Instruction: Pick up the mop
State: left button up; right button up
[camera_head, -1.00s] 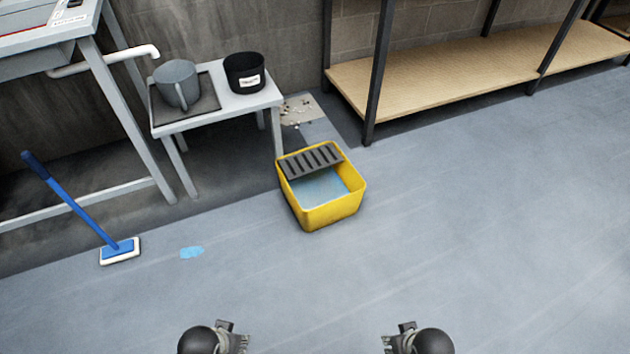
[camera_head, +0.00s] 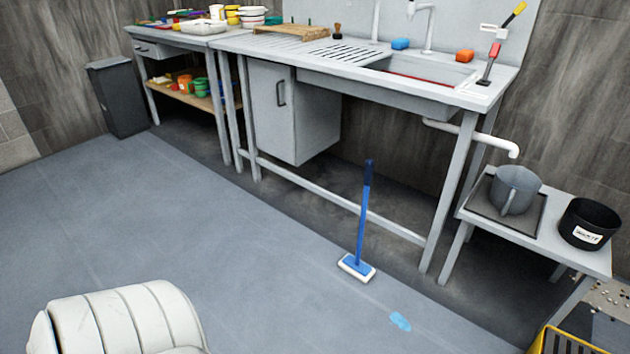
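The mop (camera_head: 363,226) stands upright on the grey floor in front of the sink table. It has a blue handle with a dark grip at the top and a flat blue head with a white pad (camera_head: 356,268). A small blue puddle (camera_head: 400,321) lies on the floor to its right. Neither of my grippers shows in the head view now.
The sink table (camera_head: 436,97) stands behind the mop, with a lower bar near the floor. A low table (camera_head: 590,257) with a grey jug (camera_head: 515,189) and a black pot (camera_head: 588,225) is at right. A yellow bucket (camera_head: 548,341) shows at the bottom right. Floor at left is open.

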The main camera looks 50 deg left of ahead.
aim_at(357, 269)
jog(key=u, duration=1.15)
